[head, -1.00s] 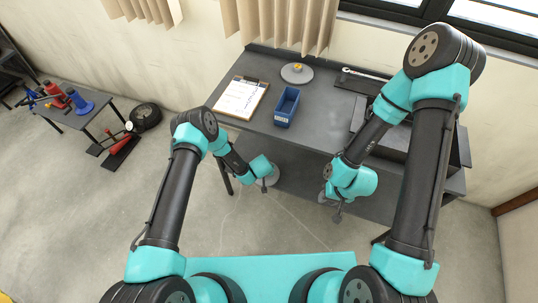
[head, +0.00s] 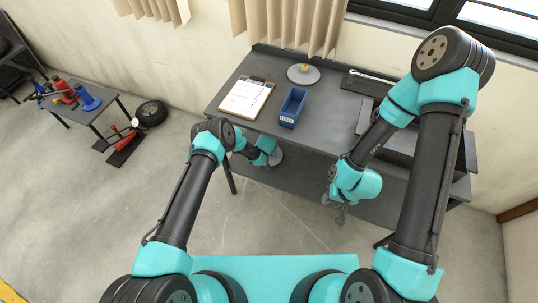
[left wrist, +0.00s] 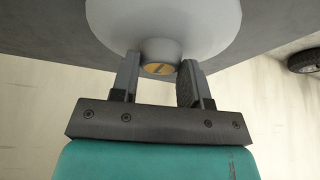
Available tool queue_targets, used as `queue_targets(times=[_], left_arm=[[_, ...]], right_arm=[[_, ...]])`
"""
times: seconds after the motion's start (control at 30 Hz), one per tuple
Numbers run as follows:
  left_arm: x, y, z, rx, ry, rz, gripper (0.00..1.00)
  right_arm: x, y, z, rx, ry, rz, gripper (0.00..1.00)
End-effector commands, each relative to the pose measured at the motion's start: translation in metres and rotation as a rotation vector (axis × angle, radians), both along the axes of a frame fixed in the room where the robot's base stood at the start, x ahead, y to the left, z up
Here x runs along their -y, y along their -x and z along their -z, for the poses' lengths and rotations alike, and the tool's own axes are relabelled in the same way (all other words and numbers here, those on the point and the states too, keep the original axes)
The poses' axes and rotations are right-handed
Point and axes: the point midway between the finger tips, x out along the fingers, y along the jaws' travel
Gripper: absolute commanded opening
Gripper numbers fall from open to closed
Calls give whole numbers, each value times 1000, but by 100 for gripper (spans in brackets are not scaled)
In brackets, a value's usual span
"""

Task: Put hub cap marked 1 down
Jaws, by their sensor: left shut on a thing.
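My left gripper (head: 268,160) is shut on a round light grey hub cap (head: 277,156), near the front edge of the workbench. In the left wrist view, the fingers (left wrist: 158,70) grip a short knob with an orange-yellow end, and the hub cap's pale disc (left wrist: 165,22) spreads beyond them. No number on it is readable.
A blue bin (head: 292,107) stands on the bench, with a clipboard (head: 246,97) to its left. A wrench (head: 372,76) lies at the back right. Bench top is clear around the bin's front. A side table (head: 88,112) with tools stands far left.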

Motion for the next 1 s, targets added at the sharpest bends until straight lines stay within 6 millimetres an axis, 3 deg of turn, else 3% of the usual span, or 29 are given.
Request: queue_targets(times=[0.17, 0.47, 0.87, 0.9, 1.0], left_arm=[[0, 0, 4, 0, 0, 0, 16], [0, 1, 33, 0, 1, -1, 16], [0, 0, 37, 0, 0, -1, 16], [0, 0, 38, 0, 0, -1, 43], [0, 0, 37, 0, 0, -1, 52]], right_arm=[[0, 0, 0, 0, 0, 0, 34], [0, 0, 0, 0, 0, 0, 34], [0, 0, 0, 0, 0, 0, 34], [0, 0, 0, 0, 0, 0, 34], [0, 0, 0, 0, 0, 0, 34]])
